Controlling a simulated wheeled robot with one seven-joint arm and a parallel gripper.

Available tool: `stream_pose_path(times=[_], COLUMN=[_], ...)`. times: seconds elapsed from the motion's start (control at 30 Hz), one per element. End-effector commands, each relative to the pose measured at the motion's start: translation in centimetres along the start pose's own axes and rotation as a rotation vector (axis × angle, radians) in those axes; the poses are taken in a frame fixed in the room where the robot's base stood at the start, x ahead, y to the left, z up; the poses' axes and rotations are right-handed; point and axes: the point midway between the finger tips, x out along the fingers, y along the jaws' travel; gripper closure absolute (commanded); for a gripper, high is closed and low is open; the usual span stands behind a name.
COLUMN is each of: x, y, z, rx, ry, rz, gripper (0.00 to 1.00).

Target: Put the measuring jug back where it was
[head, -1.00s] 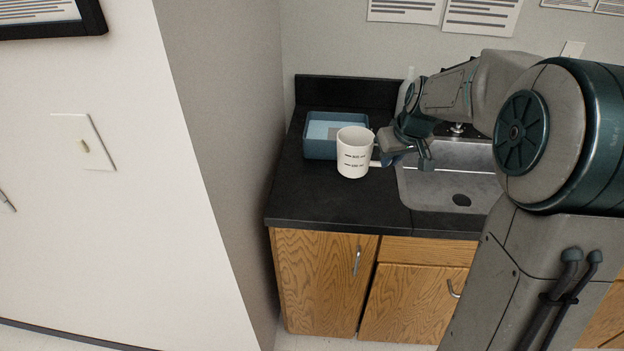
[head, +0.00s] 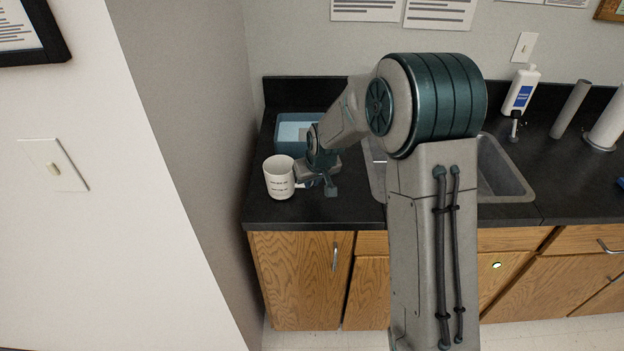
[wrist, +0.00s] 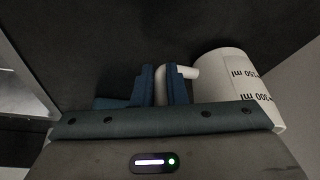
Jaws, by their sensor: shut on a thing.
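The measuring jug (head: 279,178) is white with dark markings and a handle. It is at the left end of the black counter in the head view, in front of the blue tray. My gripper (head: 310,181) is at its right side, at the handle. In the wrist view the jug (wrist: 228,78) is on the right with "ml" markings, and its handle (wrist: 163,88) lies between the two fingers of my gripper (wrist: 162,86). The gripper is shut on the handle. I cannot tell whether the jug's base touches the counter.
A blue tray (head: 283,147) with something light in it stands at the back left of the counter (head: 350,212). A sink (head: 497,178) lies partly behind my arm. A white bottle (head: 520,90), a grey cylinder (head: 571,108) and a white roll (head: 607,122) stand at the right.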

Motion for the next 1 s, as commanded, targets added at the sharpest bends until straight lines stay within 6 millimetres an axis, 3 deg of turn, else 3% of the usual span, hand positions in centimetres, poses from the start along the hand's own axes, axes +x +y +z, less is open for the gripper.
stream_pose_path(times=[0.4, 0.43, 0.5, 0.83, 1.0], x=[0.8, 0.7, 0.6, 0.4, -1.0], y=[0.0, 0.0, 0.0, 0.0, 0.1], z=[0.3, 0.3, 0.3, 0.2, 0.1], rx=[0.0, 0.0, 0.0, 0.0, 0.001], ry=[0.002, 0.001, 0.0, 0.0, 0.004], rz=[0.0, 0.0, 0.0, 0.0, 0.001], gripper=[1.0, 0.82, 0.66, 0.66, 0.66])
